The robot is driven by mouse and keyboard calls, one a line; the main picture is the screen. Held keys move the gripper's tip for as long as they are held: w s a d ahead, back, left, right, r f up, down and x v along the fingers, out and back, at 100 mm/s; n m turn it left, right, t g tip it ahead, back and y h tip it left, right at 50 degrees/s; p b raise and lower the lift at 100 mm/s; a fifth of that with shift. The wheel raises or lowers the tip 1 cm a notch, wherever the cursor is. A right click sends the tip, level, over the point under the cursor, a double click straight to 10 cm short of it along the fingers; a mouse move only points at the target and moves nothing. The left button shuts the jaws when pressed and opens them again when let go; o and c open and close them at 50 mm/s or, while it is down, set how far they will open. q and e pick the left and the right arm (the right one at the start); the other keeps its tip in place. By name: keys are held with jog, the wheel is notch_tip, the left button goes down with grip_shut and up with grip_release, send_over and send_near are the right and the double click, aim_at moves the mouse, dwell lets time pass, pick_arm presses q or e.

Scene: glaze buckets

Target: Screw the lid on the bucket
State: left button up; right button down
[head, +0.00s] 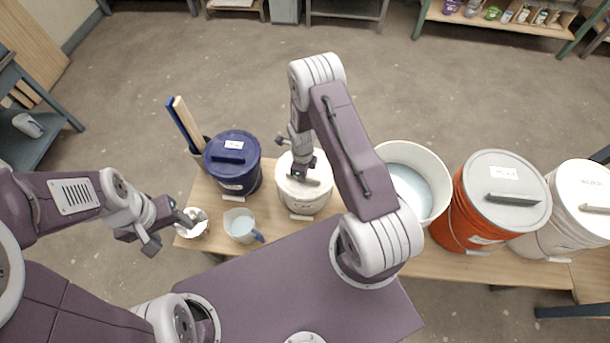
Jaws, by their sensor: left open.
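A small white bucket (302,205) stands on the wooden bench, with a white label low on its front. A pale round top that looks like a lid (290,187) covers it; whether it is seated or turned tight cannot be told. My right gripper (304,172) points down over this top, at or just above its middle. Its fingers are partly hidden by my arm and blend with a grey bar there, so their opening is unclear.
A blue lidded bucket (232,172) and a measuring jug (242,226) stand left of the white bucket. An open bucket of pale glaze (428,167), an orange bucket (465,212) and a white lidded bucket (548,222) stand to the right.

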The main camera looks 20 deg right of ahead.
jog(key=c, duration=1.4)
grip_release()
jog(key=shift+s+f, duration=0.15)
jog(key=shift+s, duration=0.05)
jog(key=o, duration=0.5)
jog(key=shift+o, duration=0.5)
jog(key=shift+s, duration=0.1)
jog(key=r+p, duration=0.4)
jog(key=r, duration=0.1)
jog(key=r+p, duration=0.1)
jog(key=r, duration=0.1)
jog(key=shift+w+r+p, duration=0.2)
jog(key=shift+w+p, duration=0.1)
jog(key=shift+p, duration=0.1)
